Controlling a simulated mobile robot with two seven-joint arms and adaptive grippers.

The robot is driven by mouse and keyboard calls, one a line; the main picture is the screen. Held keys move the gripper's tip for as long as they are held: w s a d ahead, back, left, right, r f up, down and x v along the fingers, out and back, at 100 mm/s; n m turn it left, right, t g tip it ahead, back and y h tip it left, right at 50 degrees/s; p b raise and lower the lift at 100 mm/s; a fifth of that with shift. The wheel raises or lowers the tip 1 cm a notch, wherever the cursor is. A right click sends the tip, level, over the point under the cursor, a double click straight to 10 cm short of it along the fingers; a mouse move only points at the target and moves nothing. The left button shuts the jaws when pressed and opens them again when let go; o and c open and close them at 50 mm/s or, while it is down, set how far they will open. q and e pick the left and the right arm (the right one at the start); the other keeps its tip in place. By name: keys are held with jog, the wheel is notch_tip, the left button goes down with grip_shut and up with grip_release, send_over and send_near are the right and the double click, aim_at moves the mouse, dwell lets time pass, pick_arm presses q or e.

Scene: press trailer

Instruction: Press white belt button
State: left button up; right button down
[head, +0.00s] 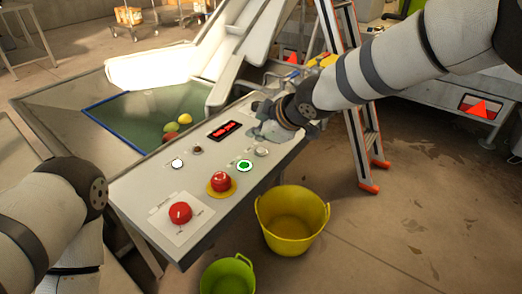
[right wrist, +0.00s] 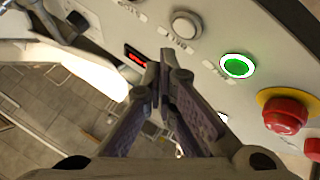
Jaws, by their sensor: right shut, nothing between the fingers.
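A control panel (head: 140,198) carries two pale round buttons. One, bright white (head: 177,163), is at the panel's left part; the other, a greyish-white button (head: 261,151), is beside the lit green button (head: 244,165). The greyish-white button also shows in the right wrist view (right wrist: 186,28). My right gripper (head: 262,132) is shut and empty, over the panel's far right part near this button. In the right wrist view its fingertips (right wrist: 165,56) appear below the button; contact is not evident. My left gripper is out of view.
Two red knobs (head: 180,212) (head: 221,181), a small dark-red button (head: 197,150) and a red display (head: 223,130) share the panel. A yellow bucket (head: 292,240) and a green bucket (head: 228,276) stand in front. A ladder (head: 362,140) is right; a fruit bin (head: 125,120) is behind.

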aim_at(261, 151)
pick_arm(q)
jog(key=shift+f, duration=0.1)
pick_arm(e)
jog(key=shift+f, duration=0.6)
jog(key=shift+f, duration=0.15)
dwell(0.8)
jog(key=shift+f, duration=0.3)
